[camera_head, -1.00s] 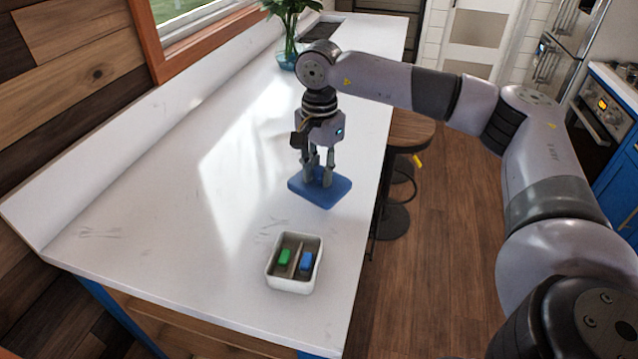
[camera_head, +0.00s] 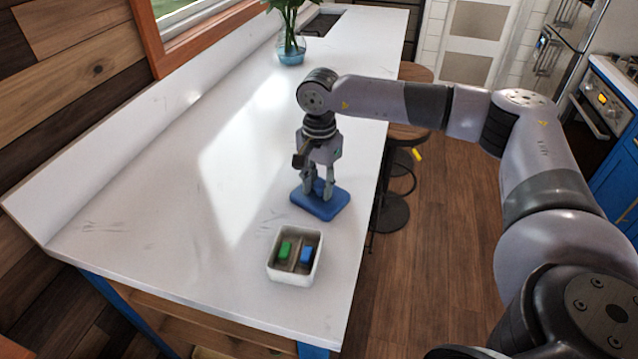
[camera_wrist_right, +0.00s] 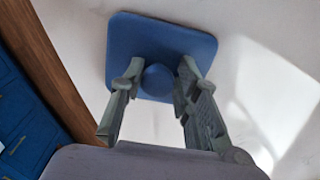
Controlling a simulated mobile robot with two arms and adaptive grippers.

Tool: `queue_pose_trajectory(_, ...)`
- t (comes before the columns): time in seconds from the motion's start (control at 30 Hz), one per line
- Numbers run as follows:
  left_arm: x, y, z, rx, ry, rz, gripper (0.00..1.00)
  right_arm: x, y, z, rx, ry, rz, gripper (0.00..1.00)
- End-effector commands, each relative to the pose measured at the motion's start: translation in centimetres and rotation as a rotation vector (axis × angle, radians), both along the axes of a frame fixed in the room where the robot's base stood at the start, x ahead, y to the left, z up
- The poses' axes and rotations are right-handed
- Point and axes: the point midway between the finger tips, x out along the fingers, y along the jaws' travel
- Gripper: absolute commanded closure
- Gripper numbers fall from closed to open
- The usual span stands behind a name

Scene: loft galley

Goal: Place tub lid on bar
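The tub lid (camera_head: 327,210) is a blue rounded square plate with a round knob; the wrist view shows the knob between the fingers (camera_wrist_right: 158,82). It is level, at or just above the white bar (camera_head: 170,235); I cannot tell if it touches. My right gripper (camera_head: 319,190) points down over the lid and appears shut on its knob, one finger on each side. My left gripper is not in view.
A white open tub (camera_head: 273,268) with a green block (camera_head: 285,250) and a blue block (camera_head: 306,254) stands just nearer than the lid. A glass vase (camera_head: 291,50) with a plant stands far back. The bar's left side is clear. Stools stand beyond its right edge.

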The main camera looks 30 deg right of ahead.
Motion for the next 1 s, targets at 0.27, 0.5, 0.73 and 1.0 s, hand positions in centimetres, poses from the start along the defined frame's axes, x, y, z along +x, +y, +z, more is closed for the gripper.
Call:
queue_pose_trajectory(0.27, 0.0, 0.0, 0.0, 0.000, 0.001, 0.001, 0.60, -0.1, 0.0, -0.1, -0.001, 0.003, 0.000, 0.56)
queue_pose_trajectory(0.5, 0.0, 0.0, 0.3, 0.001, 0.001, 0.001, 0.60, 0.0, 0.0, 0.3, -0.001, 0.002, 0.000, 0.56)
queue_pose_trajectory(0.73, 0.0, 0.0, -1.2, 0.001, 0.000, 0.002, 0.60, 0.1, 0.0, 3.3, 0.001, -0.005, -0.001, 0.56)
queue_pose_trajectory(1.0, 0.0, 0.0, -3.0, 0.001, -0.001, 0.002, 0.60, 0.0, 0.0, 9.1, 0.001, -0.004, 0.000, 0.56)
